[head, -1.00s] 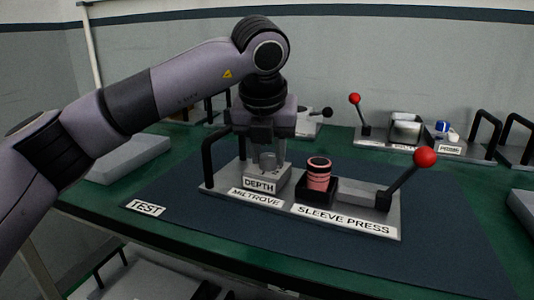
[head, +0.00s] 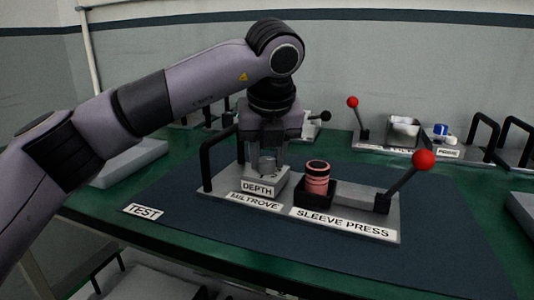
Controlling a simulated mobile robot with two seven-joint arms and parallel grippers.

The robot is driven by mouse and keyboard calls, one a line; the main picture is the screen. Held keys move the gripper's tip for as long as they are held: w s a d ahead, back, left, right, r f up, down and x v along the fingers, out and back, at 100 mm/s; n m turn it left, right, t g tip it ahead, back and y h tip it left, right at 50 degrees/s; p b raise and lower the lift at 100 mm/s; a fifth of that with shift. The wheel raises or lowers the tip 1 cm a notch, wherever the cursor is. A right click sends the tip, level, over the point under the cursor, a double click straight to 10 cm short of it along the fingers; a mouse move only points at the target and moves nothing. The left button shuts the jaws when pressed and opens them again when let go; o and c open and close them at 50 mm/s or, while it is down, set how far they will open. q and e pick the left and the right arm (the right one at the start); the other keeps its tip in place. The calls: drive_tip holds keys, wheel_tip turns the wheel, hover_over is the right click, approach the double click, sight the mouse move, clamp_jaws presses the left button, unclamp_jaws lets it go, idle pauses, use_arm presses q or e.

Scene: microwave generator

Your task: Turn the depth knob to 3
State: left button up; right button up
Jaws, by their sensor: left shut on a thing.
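The depth knob (head: 267,165) is a small grey cylinder on top of a grey block labelled DEPTH (head: 258,189), on the left part of the Miltrove sleeve press (head: 345,228). My left gripper (head: 267,160) points straight down over the block, with its fingers on either side of the knob and shut on it. A number mark shows on the block top beside the knob, but it is too small and partly covered to read. My right gripper is not in view.
A pink sleeve in a black holder (head: 318,180) stands just right of the knob. A lever with a red ball (head: 424,160) rises at the press's right. A black handle (head: 209,160) stands at its left. The dark mat (head: 450,225) is clear at right.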

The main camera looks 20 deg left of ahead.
sight(269, 181)
use_arm(q)
drive_tip(key=o, duration=1)
drive_tip(key=shift+o, duration=0.2)
drive_tip(key=v, duration=0.7)
drive_tip(key=shift+p, duration=0.45)
drive_tip(key=shift+s, duration=0.1)
